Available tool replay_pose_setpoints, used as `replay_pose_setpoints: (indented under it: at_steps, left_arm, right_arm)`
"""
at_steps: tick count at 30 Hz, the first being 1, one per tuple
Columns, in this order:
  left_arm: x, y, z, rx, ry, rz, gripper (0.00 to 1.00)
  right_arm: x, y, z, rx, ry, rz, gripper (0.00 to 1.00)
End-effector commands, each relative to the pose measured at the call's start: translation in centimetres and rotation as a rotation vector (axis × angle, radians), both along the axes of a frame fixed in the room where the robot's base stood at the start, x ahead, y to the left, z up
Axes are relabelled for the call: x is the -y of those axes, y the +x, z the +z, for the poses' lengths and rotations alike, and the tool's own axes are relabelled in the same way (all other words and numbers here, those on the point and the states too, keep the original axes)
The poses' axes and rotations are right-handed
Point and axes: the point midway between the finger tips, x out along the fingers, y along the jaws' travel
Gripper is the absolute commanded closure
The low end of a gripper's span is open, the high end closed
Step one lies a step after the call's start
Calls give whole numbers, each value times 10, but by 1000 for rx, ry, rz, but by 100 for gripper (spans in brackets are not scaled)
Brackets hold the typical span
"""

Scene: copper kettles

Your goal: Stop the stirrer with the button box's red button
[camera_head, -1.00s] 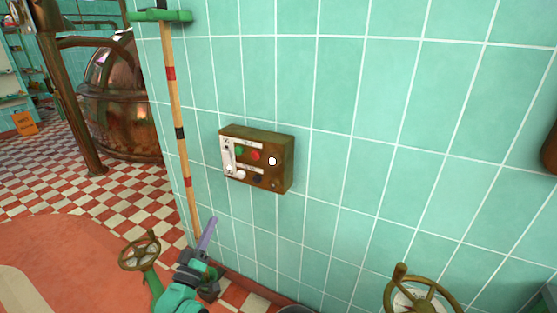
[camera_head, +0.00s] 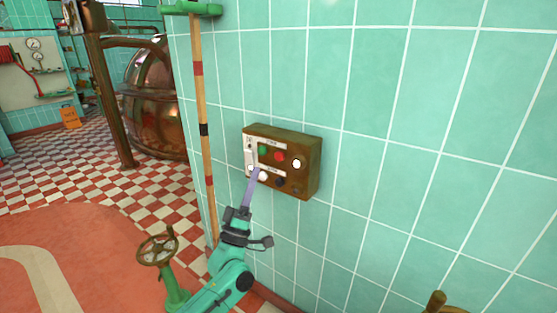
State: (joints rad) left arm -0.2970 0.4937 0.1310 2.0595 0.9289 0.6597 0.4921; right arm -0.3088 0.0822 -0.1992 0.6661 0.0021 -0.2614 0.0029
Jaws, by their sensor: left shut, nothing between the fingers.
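The button box (camera_head: 309,170) is a brown, worn box on the green tiled wall, in the middle of the head view. Its red button (camera_head: 279,156) shows uncovered in the upper row, between a green button (camera_head: 262,150) and a lit white one (camera_head: 297,164). My left gripper (camera_head: 254,168) is shut and empty; its slim purple fingers point up in front of the box's left part, left of and below the red button. I cannot tell whether the fingertips touch the box. My right gripper is not in view. The stirrer cannot be made out.
A wooden pole with a green head (camera_head: 203,110) leans on the wall left of the box. A green valve with a brown handwheel (camera_head: 157,248) stands below left. A copper kettle (camera_head: 150,110) is behind. The wall right of the box is clear.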

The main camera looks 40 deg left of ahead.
Motion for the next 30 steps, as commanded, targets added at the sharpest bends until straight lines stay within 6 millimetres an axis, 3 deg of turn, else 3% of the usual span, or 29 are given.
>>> replay_pose_setpoints:
  at_steps: [7, 13, 30]
  left_arm:
    - [-1, 38, -3, 4, 1, 0, 100]
    - [-2, 62, -2, 2, 0, 2, 100]
    - [-2, 69, 0, -1, 1, 0, 100]
  right_arm:
    - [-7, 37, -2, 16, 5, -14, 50]
    - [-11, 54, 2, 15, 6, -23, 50]
    - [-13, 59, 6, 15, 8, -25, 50]
